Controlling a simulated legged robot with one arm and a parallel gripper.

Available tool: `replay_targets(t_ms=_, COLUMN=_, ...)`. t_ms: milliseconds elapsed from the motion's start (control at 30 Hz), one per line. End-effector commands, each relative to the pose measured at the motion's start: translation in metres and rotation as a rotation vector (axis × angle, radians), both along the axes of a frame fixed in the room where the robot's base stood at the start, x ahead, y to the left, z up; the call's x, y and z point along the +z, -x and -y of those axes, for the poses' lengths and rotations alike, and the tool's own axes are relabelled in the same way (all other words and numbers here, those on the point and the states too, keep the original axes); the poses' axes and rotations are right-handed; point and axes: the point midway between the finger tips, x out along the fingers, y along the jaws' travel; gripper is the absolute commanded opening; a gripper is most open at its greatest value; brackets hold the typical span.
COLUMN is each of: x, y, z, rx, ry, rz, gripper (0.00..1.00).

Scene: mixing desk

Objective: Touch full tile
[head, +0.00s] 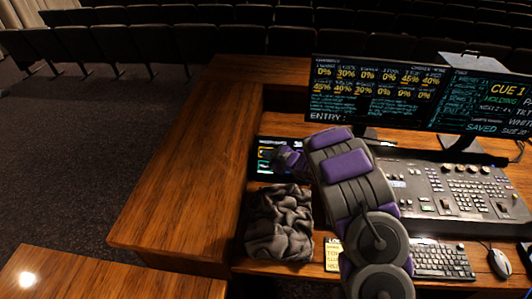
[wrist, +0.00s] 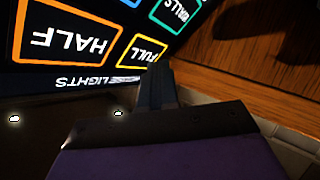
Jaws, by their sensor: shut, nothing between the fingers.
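The full tile (wrist: 142,52) is a small yellow-outlined square on a dark touch panel, seen upside down in the wrist view. Beside it is the larger orange-outlined half tile (wrist: 68,40). My gripper (wrist: 155,80) is shut and empty, its tip just below the full tile and overlapping its lower edge in the picture. I cannot tell whether it touches the screen. In the head view the touch panel (head: 264,155) lies on the desk, and my gripper (head: 284,158) is over it, hiding much of it.
A crumpled dark cloth (head: 279,222) lies in front of the panel. A lighting console (head: 450,190), keyboard (head: 443,259) and mouse (head: 499,263) stand to the right. Two monitors (head: 375,92) stand behind. A raised wooden ledge (head: 190,165) borders the left. A yellow note (head: 333,252) lies near the front.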

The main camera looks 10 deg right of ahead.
Motion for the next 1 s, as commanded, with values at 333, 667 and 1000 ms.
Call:
replay_targets(t_ms=333, x=-0.0016, y=-0.0037, z=0.0013, rx=0.0, ry=-0.001, rz=0.0, gripper=0.0)
replay_targets(t_ms=667, x=-0.0022, y=-0.005, z=0.0019, rx=0.0, ry=-0.001, rz=0.0, gripper=0.0)
replay_targets(t_ms=1000, x=-0.0041, y=-0.0079, z=0.0032, rx=-0.001, ry=0.0, rz=-0.001, gripper=0.0)
